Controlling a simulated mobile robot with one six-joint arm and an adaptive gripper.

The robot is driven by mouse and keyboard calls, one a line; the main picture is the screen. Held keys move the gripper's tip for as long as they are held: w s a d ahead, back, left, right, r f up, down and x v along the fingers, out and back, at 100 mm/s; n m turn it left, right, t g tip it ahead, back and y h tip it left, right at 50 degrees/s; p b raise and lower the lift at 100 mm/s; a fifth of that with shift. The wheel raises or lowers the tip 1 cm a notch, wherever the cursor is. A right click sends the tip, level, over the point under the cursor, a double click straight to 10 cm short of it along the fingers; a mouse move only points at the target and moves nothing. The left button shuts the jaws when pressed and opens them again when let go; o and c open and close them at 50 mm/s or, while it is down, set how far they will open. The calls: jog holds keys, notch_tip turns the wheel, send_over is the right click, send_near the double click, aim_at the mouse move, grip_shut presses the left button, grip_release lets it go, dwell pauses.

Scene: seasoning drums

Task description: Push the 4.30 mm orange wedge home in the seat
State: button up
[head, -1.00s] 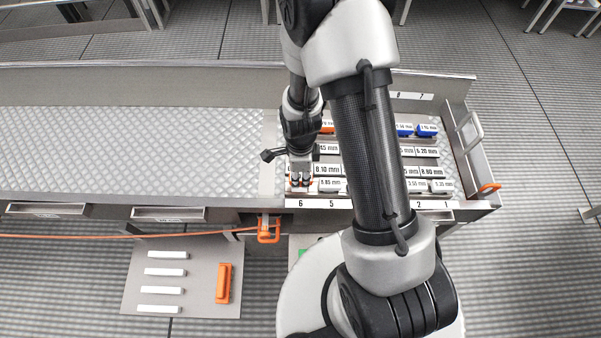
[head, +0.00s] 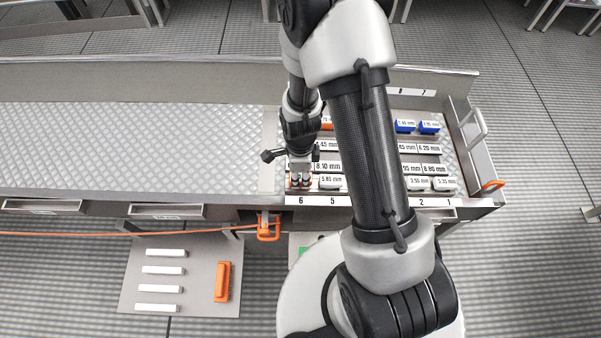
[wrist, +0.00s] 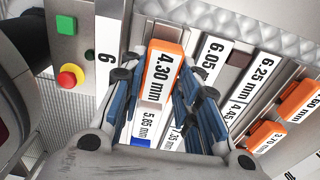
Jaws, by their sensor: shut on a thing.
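The orange wedge (wrist: 166,48) has a white label reading 4.30 mm and lies between the blue-padded fingers of my gripper (wrist: 160,88) in the wrist view. My gripper is shut on it. In the head view, my gripper (head: 300,182) points down at the front left corner of the rack, above the number 6, and only small bits of orange show there. The seat under the wedge is mostly hidden by the wedge and the fingers. I cannot tell how deep the wedge sits.
Neighbouring labelled blocks stand close by, such as the 6.05 mm block (wrist: 210,62) and the 3.60 mm orange block (wrist: 297,100). A red button (wrist: 70,76) and a green button (wrist: 66,25) are left of the number 6. The patterned bench top (head: 130,145) at left is clear.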

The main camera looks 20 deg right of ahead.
aim_at(300, 177)
jog(key=shift+f, duration=0.45)
jog(key=o, duration=1.2)
jog(key=shift+o, duration=0.2)
notch_tip(300, 177, up, 12)
